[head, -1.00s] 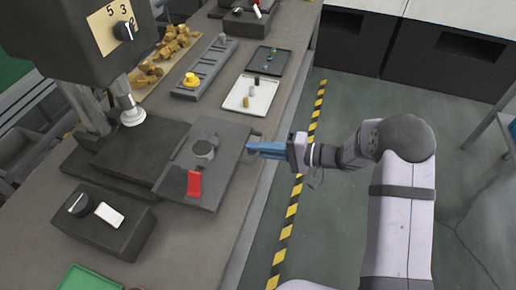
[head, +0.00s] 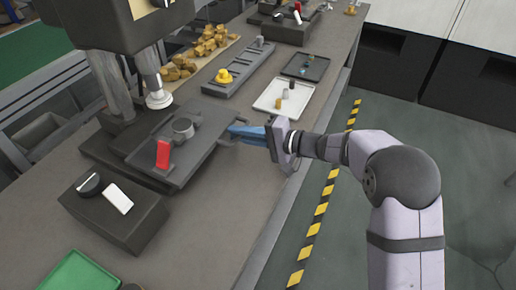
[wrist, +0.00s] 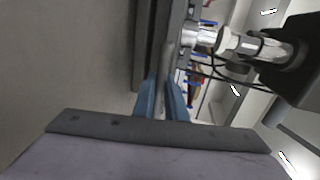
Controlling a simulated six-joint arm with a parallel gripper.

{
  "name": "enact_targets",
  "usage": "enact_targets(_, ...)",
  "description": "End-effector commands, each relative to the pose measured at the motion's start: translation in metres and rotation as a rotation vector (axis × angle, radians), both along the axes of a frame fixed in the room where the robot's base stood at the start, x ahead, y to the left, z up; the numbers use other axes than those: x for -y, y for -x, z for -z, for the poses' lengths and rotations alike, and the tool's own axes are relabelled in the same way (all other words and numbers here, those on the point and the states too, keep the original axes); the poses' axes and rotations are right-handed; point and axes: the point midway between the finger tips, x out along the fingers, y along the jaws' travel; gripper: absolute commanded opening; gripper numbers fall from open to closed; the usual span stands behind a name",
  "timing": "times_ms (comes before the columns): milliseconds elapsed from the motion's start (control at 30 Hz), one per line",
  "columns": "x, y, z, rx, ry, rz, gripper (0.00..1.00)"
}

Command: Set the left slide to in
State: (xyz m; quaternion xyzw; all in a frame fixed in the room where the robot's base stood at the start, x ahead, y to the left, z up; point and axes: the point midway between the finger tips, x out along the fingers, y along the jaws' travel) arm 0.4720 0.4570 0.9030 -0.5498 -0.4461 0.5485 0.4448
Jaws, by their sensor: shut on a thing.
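The slide (head: 204,137) is a dark flat plate lying over a black base under the press head. It carries a round grey fixture (head: 183,127) and a red upright clamp handle (head: 163,153). A thin handle sticks out at its right edge. My gripper (head: 235,131), with blue fingers, is shut on this handle from the right. In the wrist view my two fingers (wrist: 163,92) close around the handle, and the dark slide edge (wrist: 147,45) runs beside it. The slide covers much of the base, with the base's front edge showing below it.
The press head's silver ram (head: 157,92) hangs behind the slide. A black control box (head: 115,212) with a knob and white rocker stands in front. A white tray (head: 268,104), a grey rack (head: 215,87) and a green tray (head: 75,275) also sit on the bench.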

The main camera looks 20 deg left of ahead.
Motion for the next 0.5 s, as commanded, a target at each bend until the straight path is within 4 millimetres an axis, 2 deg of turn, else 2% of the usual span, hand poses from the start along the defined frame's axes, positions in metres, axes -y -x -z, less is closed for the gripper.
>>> enact_targets(33,-0.008,0.001,0.003,0.004,-0.003,-0.003,0.0)
enact_targets(200,-0.019,0.0,0.0,0.002,-0.001,-0.001,0.0)
enact_targets(500,-0.022,0.0,-0.001,0.001,-0.001,0.0,0.0)
